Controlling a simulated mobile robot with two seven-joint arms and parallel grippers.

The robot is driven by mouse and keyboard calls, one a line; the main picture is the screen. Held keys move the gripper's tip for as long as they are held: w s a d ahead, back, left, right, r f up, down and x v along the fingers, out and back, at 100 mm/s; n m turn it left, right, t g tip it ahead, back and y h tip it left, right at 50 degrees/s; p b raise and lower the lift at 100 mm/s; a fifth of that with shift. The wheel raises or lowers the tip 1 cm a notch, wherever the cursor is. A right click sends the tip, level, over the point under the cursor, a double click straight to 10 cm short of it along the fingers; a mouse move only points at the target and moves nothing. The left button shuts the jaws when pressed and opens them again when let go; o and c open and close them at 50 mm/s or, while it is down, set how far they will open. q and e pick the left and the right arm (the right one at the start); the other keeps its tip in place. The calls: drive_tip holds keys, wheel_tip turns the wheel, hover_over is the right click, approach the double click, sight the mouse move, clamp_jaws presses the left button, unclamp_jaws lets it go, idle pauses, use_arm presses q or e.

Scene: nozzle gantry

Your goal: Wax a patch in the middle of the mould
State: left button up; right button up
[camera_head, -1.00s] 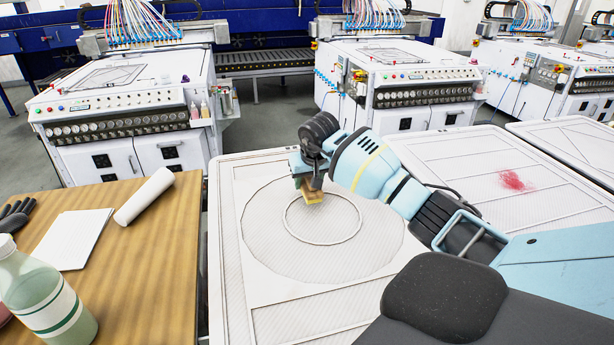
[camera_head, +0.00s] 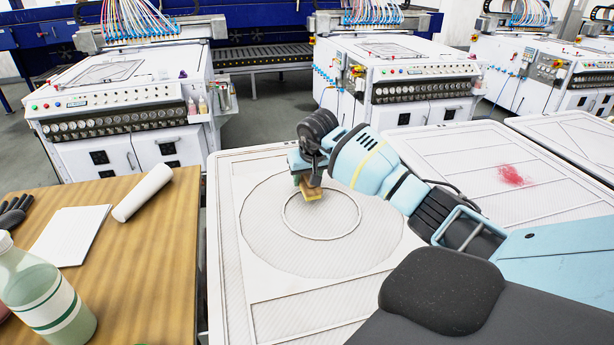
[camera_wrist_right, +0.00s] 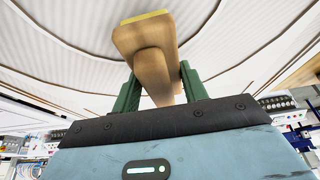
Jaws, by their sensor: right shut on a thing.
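My right gripper (camera_head: 309,180) is shut on a wooden applicator (camera_head: 312,192) with a yellow pad on its end. In the right wrist view the green fingers hold the applicator's handle (camera_wrist_right: 152,75), and the yellow pad (camera_wrist_right: 145,17) shows at its far edge. The applicator is over the upper left part of the small ring on the white mould (camera_head: 232,290). I cannot tell whether the pad touches the mould. The mould has a large circle around the small ring. My left gripper is not in view.
A wooden table (camera_head: 160,270) at left holds a bottle of green liquid (camera_head: 45,295), white sheets (camera_head: 70,235), a white roll (camera_head: 142,192) and a dark glove (camera_head: 14,212). Another panel at right bears a red smear (camera_head: 513,175). White machines (camera_head: 120,110) stand behind.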

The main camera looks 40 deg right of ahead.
sight(311, 187)
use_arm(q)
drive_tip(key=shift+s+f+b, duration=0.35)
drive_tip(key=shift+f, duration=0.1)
use_arm(e)
drive_tip(key=shift+f, duration=0.85)
